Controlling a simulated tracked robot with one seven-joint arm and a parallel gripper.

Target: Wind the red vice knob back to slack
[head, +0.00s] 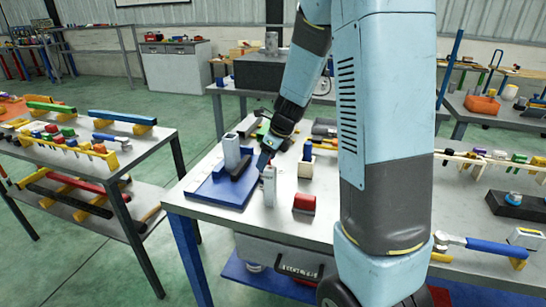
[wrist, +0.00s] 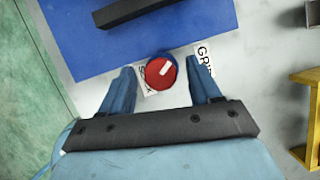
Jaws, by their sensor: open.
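The red vice knob (wrist: 159,73) shows in the wrist view at the front edge of a blue plate (wrist: 85,40). It is round, with a white pointer mark slanting to the upper right. White labels sit on both sides; the right one begins "GR", the left is partly hidden. My gripper (wrist: 162,67) is open, one finger on each side of the knob, with gaps visible; its height relative to the knob is unclear. In the head view my gripper (head: 266,160) is low over the table beside the blue plate (head: 212,193); I cannot make out the knob there.
A dark bar (wrist: 150,9) lies on the blue plate beyond the knob. A grey upright block (head: 231,152) stands on the plate. A red block (head: 304,203) sits to the right on the table. A yellow stand (wrist: 308,105) is at the wrist view's right.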

